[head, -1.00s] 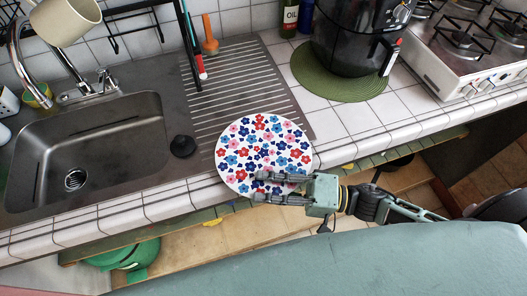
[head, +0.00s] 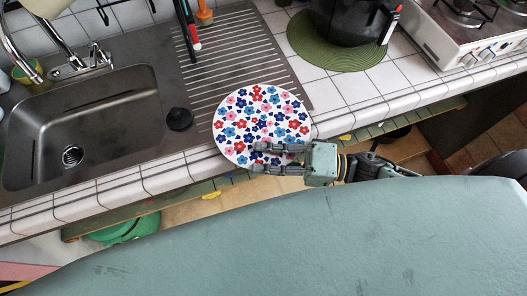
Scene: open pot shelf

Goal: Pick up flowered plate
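The flowered plate (head: 255,112) is round and white with red, blue and pink flowers. It is at the front edge of the counter, partly over the ribbed drainboard. My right gripper (head: 256,158) comes in from the right at the plate's near edge. Its two fingers are apart, and they overlap the near part of the plate in the picture. I cannot tell whether they touch it. The gripper hides part of the plate's near right rim. My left gripper is not in view.
A steel sink (head: 90,125) is left of the plate, with a black plug (head: 179,119) between them. A green round mat (head: 305,45) under a black appliance (head: 345,22) is behind right. A stove (head: 460,35) stands far right. White tiles (head: 335,95) right of the plate are clear.

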